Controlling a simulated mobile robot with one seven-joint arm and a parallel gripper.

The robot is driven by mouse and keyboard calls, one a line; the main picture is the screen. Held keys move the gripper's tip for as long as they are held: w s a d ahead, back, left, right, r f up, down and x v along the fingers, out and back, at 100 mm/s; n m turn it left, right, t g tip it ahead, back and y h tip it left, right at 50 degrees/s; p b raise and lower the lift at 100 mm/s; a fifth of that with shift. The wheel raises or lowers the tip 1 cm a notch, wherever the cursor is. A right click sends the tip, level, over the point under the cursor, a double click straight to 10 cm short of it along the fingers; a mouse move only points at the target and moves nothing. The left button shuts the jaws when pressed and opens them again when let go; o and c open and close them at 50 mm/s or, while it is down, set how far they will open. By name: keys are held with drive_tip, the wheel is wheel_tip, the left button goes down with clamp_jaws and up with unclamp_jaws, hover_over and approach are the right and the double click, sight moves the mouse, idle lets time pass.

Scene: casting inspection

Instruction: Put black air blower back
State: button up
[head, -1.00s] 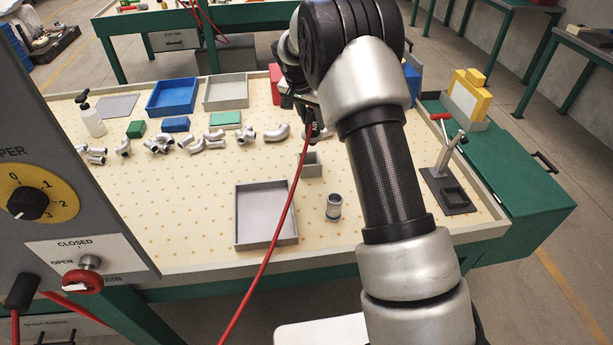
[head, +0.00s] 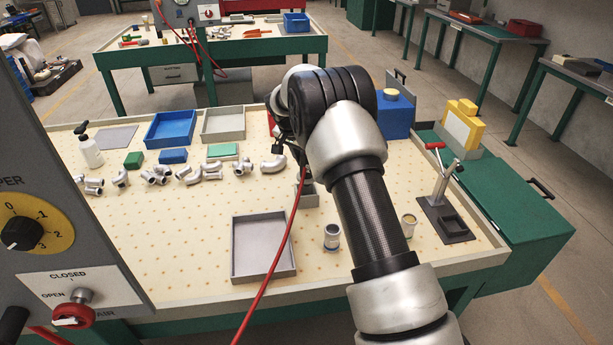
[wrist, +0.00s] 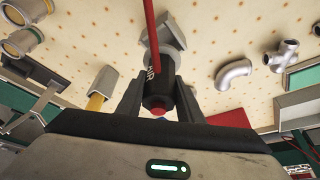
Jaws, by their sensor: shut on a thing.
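My gripper (wrist: 158,88) is shut on the black air blower (wrist: 156,72), a dark cylinder with pale lettering and a red end, seen between the two fingers in the wrist view. A red hose (head: 284,234) runs from it down across the table in the head view, and it also shows in the wrist view (wrist: 151,22). A grey piece (wrist: 166,34) shows just beyond the blower; I cannot tell whether they touch. In the head view my arm hides most of the gripper, above the back middle of the table.
A small grey box (head: 308,197) stands near the grey tray (head: 235,248). Two metal cups (head: 332,237) (head: 409,226) stand to the right. Several silver pipe fittings (head: 272,164) lie at the left, before blue and grey bins (head: 149,129) (head: 205,126). A lever stand (head: 443,216) is at the right.

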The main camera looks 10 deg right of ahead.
sight(307, 173)
drive_tip(key=shift+f, duration=2.15)
drive_tip(key=shift+f+b, duration=0.2)
drive_tip(key=shift+b, duration=0.2)
drive_tip(key=o, duration=1.1)
drive_tip(key=shift+r+p, duration=0.15)
drive_tip(key=shift+p, duration=0.3)
